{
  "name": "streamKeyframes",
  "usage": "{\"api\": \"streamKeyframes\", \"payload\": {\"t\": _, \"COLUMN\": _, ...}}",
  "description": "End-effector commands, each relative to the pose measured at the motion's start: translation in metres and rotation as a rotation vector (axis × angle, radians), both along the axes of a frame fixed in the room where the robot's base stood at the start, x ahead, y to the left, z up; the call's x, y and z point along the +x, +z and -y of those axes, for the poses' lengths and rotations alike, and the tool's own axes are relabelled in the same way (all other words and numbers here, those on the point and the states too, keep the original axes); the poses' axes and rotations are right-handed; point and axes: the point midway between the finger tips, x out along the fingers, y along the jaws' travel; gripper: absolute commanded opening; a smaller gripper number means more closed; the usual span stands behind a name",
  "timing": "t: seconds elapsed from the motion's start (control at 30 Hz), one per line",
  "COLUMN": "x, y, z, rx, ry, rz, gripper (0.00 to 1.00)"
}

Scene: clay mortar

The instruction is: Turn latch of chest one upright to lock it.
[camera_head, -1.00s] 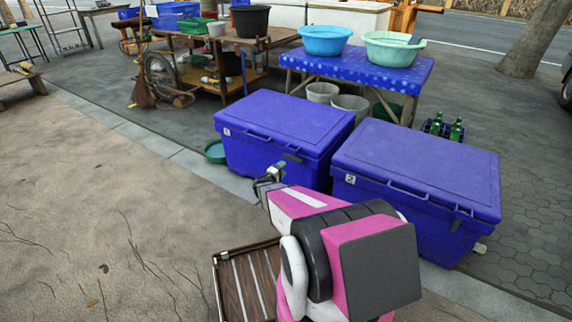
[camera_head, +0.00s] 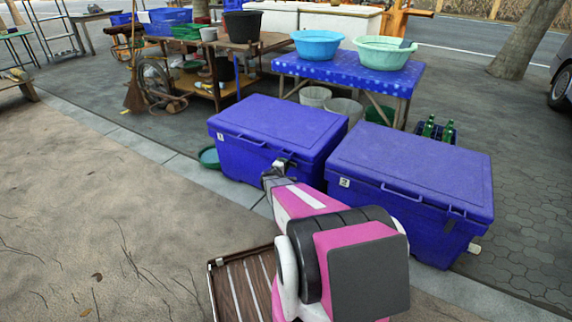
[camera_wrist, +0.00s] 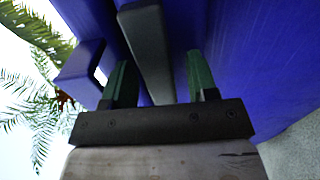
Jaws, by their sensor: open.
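Chest one (camera_head: 265,130) is the left blue chest with a closed lid and a small white label on its front. My gripper (camera_head: 283,164) is at the right part of its front, just below the lid edge, and mostly covers the latch there. In the wrist view my gripper (camera_wrist: 160,78) is open, with a green-padded finger on each side. The dark bar-shaped latch (camera_wrist: 148,50) runs between the fingers, with gaps visible beside it. I cannot tell whether either finger touches it. The latch's exact angle is hidden in the head view.
A second blue chest (camera_head: 408,175), labelled 2, stands close on the right. A wooden slatted piece (camera_head: 240,288) lies low beside my arm. A blue table (camera_head: 350,75) with two basins stands behind.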

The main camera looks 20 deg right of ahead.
Motion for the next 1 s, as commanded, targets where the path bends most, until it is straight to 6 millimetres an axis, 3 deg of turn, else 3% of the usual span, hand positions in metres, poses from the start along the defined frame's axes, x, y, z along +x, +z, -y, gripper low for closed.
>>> {"api": "streamKeyframes", "payload": {"t": 0.2, "x": 0.0001, "y": 0.0002, "z": 0.0001, "rx": 0.000, "ry": 0.000, "rz": 0.000, "gripper": 0.50}}
{"api": "streamKeyframes", "payload": {"t": 0.33, "x": -0.0001, "y": 0.0002, "z": 0.0001, "rx": 0.000, "ry": 0.000, "rz": 0.000, "gripper": 0.08}}
{"api": "streamKeyframes", "payload": {"t": 0.37, "x": 0.0000, "y": 0.0002, "z": 0.0000, "rx": 0.000, "ry": 0.000, "rz": 0.000, "gripper": 0.04}}
{"api": "streamKeyframes", "payload": {"t": 0.73, "x": -0.0001, "y": 0.0000, "z": 0.0000, "rx": -0.026, "ry": 0.000, "rz": -0.033, "gripper": 0.04}}
{"api": "streamKeyframes", "payload": {"t": 1.0, "x": -0.0002, "y": -0.0001, "z": -0.0001, "rx": -0.128, "ry": 0.000, "rz": -0.164, "gripper": 0.04}}
